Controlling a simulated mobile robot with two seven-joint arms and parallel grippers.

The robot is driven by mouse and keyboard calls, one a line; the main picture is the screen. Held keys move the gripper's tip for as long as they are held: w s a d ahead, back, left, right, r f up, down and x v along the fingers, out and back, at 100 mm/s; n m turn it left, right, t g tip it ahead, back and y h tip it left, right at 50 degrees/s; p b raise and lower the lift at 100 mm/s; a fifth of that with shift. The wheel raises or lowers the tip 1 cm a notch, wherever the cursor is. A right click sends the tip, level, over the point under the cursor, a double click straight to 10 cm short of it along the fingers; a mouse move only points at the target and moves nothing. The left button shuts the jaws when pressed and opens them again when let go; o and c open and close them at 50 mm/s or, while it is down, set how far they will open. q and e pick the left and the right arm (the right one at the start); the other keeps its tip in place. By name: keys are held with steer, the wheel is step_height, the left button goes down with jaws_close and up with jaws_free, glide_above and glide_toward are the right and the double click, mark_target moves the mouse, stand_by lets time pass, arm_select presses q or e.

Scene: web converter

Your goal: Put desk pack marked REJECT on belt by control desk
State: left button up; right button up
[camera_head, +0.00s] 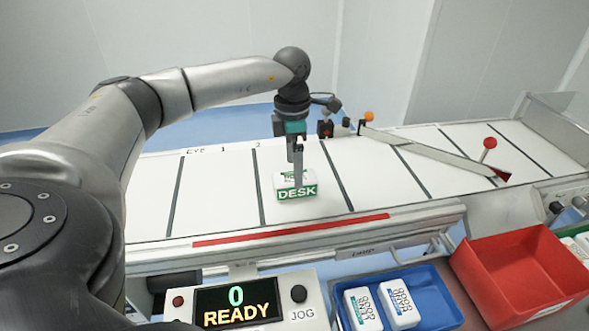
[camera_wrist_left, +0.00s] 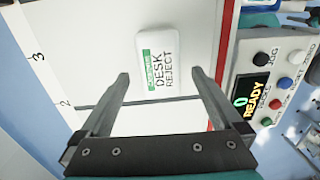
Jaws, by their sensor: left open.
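A white pack with a green label reading DESK (camera_head: 297,191) lies on the white belt (camera_head: 225,190), in the belt section above the control desk (camera_head: 320,311). In the left wrist view the same pack (camera_wrist_left: 168,62) reads DESK REJECT and lies flat just beyond the fingertips. My left gripper (camera_head: 297,172) points down over the pack in the head view and hides part of it. In the wrist view my left gripper (camera_wrist_left: 161,79) is open, with its fingers apart and nothing clearly held between them. My right gripper is not in view.
A blue tray (camera_head: 437,293) holding two white packs and a red bin (camera_head: 515,262) stand in front of the belt at right. A slanted guide bar (camera_head: 430,152) crosses the belt at right. A red strip (camera_head: 290,230) runs along its front edge. The belt left of the pack is clear.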

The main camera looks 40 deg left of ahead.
arm_select(q)
step_height(320, 180, up, 10)
steer(key=p, duration=0.1)
steer(key=shift+a, duration=0.2)
steer(key=shift+w, duration=0.1)
